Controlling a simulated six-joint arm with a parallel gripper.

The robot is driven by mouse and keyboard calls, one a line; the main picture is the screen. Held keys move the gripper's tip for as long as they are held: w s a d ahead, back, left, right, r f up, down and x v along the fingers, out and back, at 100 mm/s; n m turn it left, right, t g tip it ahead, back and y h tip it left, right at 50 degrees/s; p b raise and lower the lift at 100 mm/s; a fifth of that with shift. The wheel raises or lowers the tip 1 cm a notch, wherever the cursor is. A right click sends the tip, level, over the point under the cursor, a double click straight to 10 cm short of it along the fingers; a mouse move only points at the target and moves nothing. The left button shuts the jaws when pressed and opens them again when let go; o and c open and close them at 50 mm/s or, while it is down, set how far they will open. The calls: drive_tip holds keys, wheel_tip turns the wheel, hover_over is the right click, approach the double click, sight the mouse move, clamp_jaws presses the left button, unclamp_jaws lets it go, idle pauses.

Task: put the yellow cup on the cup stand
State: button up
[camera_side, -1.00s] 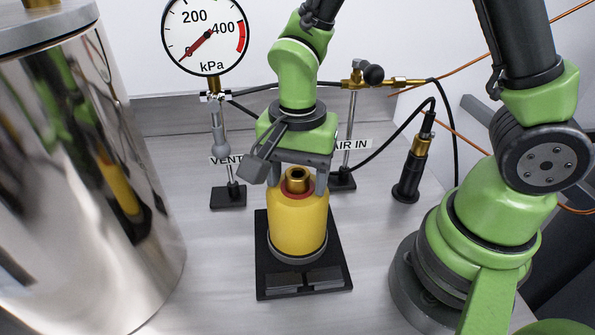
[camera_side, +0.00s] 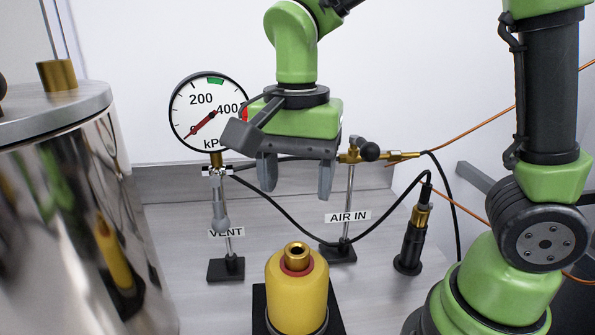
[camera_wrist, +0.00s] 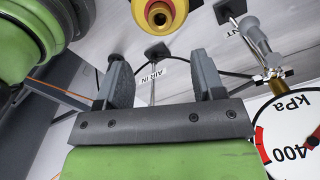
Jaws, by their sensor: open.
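The yellow cup (camera_side: 297,300) stands upright, with a red ring and a brass neck on top. It sits on a black stand plate (camera_side: 259,305), with a grey ring around its foot; the lower part is cut off by the frame. My gripper (camera_side: 297,193) is open and empty, pointing down above the cup, with a clear gap between fingertips and neck. In the wrist view, the cup (camera_wrist: 179,12) shows at the top edge, beyond the open gripper (camera_wrist: 157,58).
A pressure gauge (camera_side: 208,112) stands behind and left of my gripper, above the VENT post. A valve (camera_side: 358,150) on the AIR IN post is close behind to the right. A black hose and a black cylinder (camera_side: 411,240) stand farther right. A shiny metal vessel (camera_side: 60,210) fills the left.

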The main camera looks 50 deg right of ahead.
drive_tip(key=s+d+r+n+t+y, duration=0.2)
drive_tip(key=s+d+r+n+t, duration=0.2)
drive_tip(key=s+n, duration=0.5)
drive_tip(key=shift+s+d+r+t, duration=0.2)
drive_tip(key=shift+s+r+t, duration=0.2)
drive_tip(key=shift+r+t, duration=0.9)
drive_tip(key=shift+f+t, duration=0.3)
drive_tip(key=shift+f, duration=0.05)
